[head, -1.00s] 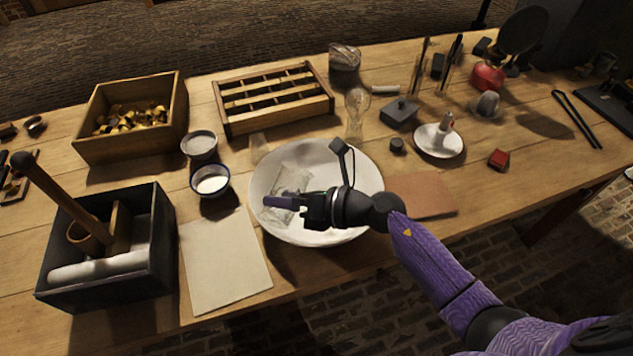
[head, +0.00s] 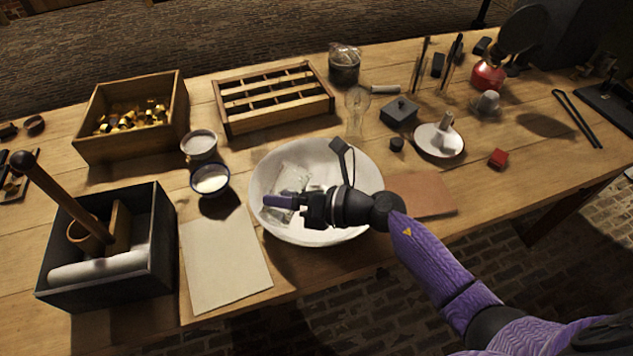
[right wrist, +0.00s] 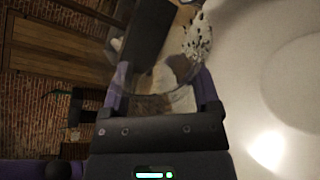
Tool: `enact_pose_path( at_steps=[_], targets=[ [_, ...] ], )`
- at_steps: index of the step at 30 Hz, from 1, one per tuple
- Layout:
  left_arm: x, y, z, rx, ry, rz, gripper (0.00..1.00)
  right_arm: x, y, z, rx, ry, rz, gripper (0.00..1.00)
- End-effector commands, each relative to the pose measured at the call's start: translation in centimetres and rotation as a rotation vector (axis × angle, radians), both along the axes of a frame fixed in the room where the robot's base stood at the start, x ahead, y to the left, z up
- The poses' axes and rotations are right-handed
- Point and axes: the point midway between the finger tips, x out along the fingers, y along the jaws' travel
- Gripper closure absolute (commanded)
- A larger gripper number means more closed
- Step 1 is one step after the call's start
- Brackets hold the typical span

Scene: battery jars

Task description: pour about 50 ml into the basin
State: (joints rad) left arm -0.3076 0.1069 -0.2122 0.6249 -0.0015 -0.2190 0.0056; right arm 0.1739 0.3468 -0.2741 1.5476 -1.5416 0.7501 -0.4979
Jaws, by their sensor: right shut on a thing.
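The white basin (head: 352,175) sits near the table's front edge in the head view. My right gripper (head: 283,203) is over the basin's left part. It is shut on a clear glass vessel (head: 293,181), which looks tilted inside the basin's outline. In the right wrist view the clear vessel (right wrist: 152,82) lies between the fingers, and the basin (right wrist: 265,70) fills the right side. A pale, dark-speckled patch (right wrist: 197,38) shows near the vessel's far end; I cannot tell what it is. The liquid level is not readable. My left gripper is not in view.
Two small bowls, one grey (head: 198,143) and one blue-rimmed (head: 210,180), stand left of the basin. A black box (head: 150,245) and a pale sheet (head: 225,262) lie farther left. A glass flask (head: 356,112) stands behind; a brown pad (head: 420,194) lies right.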

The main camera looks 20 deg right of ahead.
Motion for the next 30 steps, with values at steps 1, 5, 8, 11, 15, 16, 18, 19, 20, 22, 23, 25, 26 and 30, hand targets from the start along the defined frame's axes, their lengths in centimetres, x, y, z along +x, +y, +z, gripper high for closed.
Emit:
enact_pose_path(
  at_steps=[1,5,8,11,15,16,18,19,20,22,23,25,26,30],
  targets=[
    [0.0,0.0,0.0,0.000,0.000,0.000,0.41,0.0,0.0,0.0,0.000,0.000,0.000,0.90],
    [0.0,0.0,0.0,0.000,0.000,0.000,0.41,0.0,0.0,0.0,0.000,0.000,0.000,0.90],
    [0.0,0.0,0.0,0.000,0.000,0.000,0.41,0.0,0.0,0.0,0.000,0.000,0.000,0.90],
    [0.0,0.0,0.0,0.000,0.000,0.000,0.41,0.0,0.0,0.0,-0.002,-0.002,0.000,0.90],
    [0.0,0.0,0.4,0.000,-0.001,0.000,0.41,-0.1,0.1,-0.7,-0.105,-0.077,0.002,0.90],
    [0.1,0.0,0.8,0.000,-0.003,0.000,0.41,-0.2,0.3,-0.5,-0.139,-0.103,0.002,0.90],
    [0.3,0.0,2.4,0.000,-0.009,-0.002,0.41,-0.5,0.7,0.4,-0.194,-0.147,0.001,0.90],
    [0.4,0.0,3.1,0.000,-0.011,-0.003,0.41,-0.6,0.9,0.7,-0.221,-0.167,0.001,0.90],
    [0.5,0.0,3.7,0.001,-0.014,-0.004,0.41,-0.8,1.1,0.9,-0.249,-0.188,0.002,0.90],
    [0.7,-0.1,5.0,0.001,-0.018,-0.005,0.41,-1.1,1.5,1.3,-0.311,-0.235,0.001,0.90],
    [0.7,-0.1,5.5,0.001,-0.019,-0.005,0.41,-1.2,1.6,1.4,-0.335,-0.253,0.000,0.90],
    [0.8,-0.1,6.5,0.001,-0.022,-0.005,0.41,-1.5,2.1,1.4,-0.402,-0.303,0.001,0.90],
    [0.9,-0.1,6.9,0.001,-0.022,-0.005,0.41,-1.6,2.3,1.3,-0.439,-0.330,0.002,0.90],
    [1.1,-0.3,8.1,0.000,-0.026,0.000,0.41,-2.1,2.9,0.6,-0.567,-0.425,0.000,0.90]
  ],
)
